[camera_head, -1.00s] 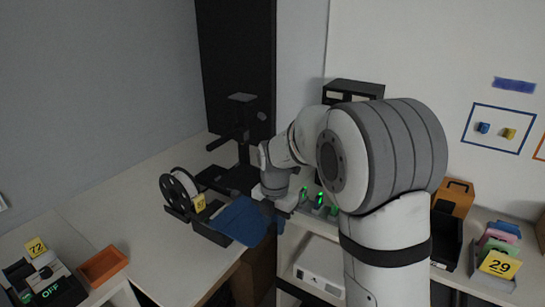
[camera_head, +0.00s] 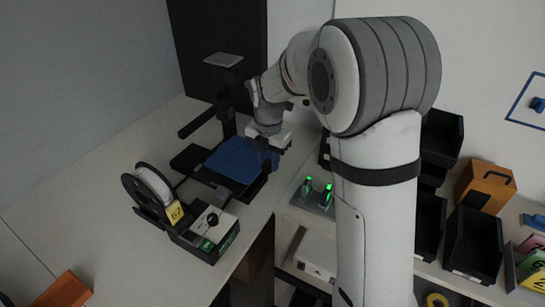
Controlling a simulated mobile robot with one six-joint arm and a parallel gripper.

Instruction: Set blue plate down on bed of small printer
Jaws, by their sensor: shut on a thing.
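The blue plate (camera_head: 236,160) is a thin dark-blue sheet. My gripper (camera_head: 268,150) is shut on its right edge. The small printer (camera_head: 232,90) is dark, with an upright column and a side arm, and stands on the pale counter near the wall corner. The plate lies roughly level over the printer's dark base and covers most of the bed. I cannot tell whether the plate touches the bed or is a little above it. My wrist partly hides the plate's right edge.
A white spool (camera_head: 153,185) on a dark holder and a control box (camera_head: 206,235) with a knob stand in front of the printer. An orange tray (camera_head: 64,290) is at lower left. Green-lit devices (camera_head: 318,190) sit to the right.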

